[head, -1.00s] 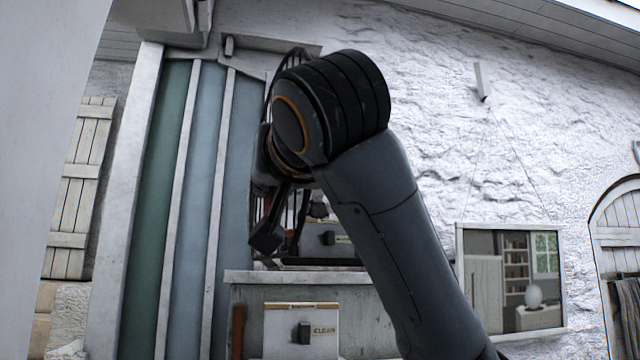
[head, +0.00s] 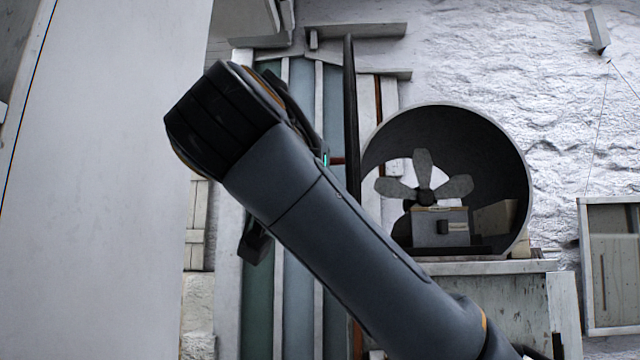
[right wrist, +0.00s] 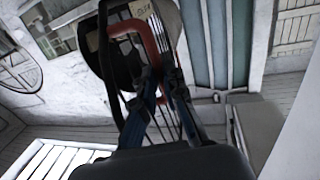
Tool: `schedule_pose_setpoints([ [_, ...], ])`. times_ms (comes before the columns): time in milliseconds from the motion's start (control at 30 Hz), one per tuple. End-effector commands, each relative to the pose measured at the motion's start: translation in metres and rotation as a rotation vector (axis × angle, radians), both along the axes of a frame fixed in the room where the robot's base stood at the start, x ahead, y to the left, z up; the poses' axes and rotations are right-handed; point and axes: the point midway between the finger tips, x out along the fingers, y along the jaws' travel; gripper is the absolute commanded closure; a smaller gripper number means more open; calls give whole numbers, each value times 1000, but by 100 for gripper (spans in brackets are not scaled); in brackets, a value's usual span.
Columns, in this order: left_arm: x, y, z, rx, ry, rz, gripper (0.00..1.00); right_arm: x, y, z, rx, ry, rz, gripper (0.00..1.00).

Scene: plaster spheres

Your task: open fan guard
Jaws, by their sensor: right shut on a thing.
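The fan guard (head: 351,120) stands swung out from the round dark fan housing (head: 500,150) and shows nearly edge-on as a thin dark upright strip. Its lower part is behind my right arm. The housing's front is uncovered, with a grey fan (head: 424,190) inside. My right arm reaches up from the lower right; its wrist hides most of the gripper in the head view. In the right wrist view the blue fingers of my right gripper (right wrist: 158,75) are closed on the red guard handle (right wrist: 152,38), with dark guard bars beside them. My left gripper is out of view.
The housing stands on a pale ledge (head: 490,267) against a rough white wall. Green and blue upright panels (head: 298,230) are left of it. A framed pane (head: 612,265) hangs at the right.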

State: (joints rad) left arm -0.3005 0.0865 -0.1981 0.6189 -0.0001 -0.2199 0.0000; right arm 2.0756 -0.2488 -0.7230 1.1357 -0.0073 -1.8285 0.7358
Motion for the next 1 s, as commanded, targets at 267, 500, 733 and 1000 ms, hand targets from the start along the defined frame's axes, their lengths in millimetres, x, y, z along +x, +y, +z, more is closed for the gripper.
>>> schedule_pose_setpoints([
  [267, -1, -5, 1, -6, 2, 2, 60, 0, -3, 4, 2, -10, -2, 66],
  [500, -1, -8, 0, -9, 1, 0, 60, 0, -1, 2, 1, -5, -1, 66],
  [733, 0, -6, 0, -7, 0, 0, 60, -23, 5, 2, 0, -8, 3, 66],
  [1000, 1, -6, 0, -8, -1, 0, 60, -62, 13, 1, 2, -5, 1, 66],
])
